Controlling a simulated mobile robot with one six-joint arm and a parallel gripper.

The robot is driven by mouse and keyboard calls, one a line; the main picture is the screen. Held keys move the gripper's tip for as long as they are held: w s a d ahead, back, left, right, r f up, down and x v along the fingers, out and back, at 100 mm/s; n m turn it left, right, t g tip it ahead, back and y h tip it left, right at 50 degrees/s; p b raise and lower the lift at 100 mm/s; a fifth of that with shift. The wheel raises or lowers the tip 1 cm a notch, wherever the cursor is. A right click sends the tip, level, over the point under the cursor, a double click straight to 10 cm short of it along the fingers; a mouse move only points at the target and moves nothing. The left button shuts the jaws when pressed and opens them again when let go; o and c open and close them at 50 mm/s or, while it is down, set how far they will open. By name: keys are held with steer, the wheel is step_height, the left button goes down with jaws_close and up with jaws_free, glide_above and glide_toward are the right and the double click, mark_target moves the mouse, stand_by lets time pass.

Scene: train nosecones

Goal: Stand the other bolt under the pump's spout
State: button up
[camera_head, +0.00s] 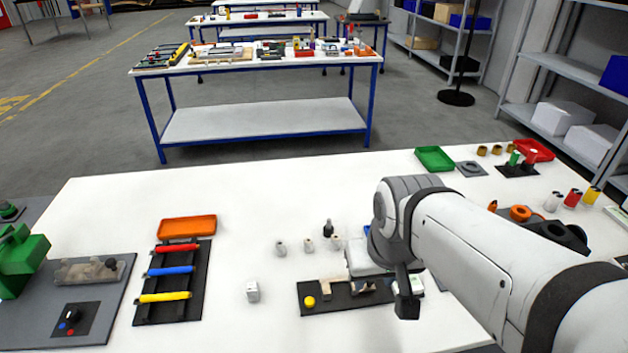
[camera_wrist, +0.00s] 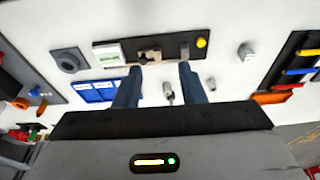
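My gripper (camera_wrist: 160,72) is open above the table. Its two fingers are apart with nothing held between them; in the head view its dark end (camera_head: 407,300) shows beside the black board. Small pale metallic pieces, possibly the bolts, stand on the white table: one on the left (camera_head: 281,248), one in the middle (camera_head: 308,244) and one on the right (camera_head: 336,242). In the wrist view one such piece (camera_wrist: 168,90) shows between the fingers and another (camera_wrist: 211,84) to their right. A small dark upright thing (camera_head: 328,228) stands behind them. I cannot tell which thing is the pump, or its spout.
A black board (camera_head: 340,304) with a yellow button lies near the gripper. A pale block (camera_head: 252,291) stands left of it. Further left are an orange tray (camera_head: 187,227), a black rack (camera_head: 145,310) with coloured bars, and a green machine (camera_head: 20,262).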

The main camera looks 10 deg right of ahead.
steer(key=shift+w+a, duration=0.15)
steer(key=shift+w, duration=0.05)
steer(key=shift+o, duration=0.4)
steer(key=shift+r, duration=0.1)
steer(key=shift+o, duration=0.7)
steer(key=shift+w+a, duration=0.1)
steer(key=shift+w, duration=0.1)
steer(key=shift+o, duration=0.8)
steer(key=w+f+b, duration=0.2)
steer(key=w+b, duration=0.1)
steer(key=w, duration=0.3)
steer(key=w+f+n+b, duration=0.1)
steer(key=w+f+b, duration=0.1)
steer(key=w, duration=0.4)
steer(key=shift+w+a+t+b, duration=0.3)
steer(key=shift+a+b, duration=0.1)
steer(key=n+b, duration=0.1)
steer(key=b, duration=0.4)
glide_above(329, 220)
steer(key=s, duration=0.3)
step_height(329, 220, down, 8)
steer(key=shift+t+y, duration=0.4)
steer(key=shift+t, duration=0.1)
steer(key=shift+d+x, duration=0.15)
steer(key=shift+x, duration=1.75)
steer(key=shift+d+x, duration=0.1)
steer(key=shift+x, duration=1.75)
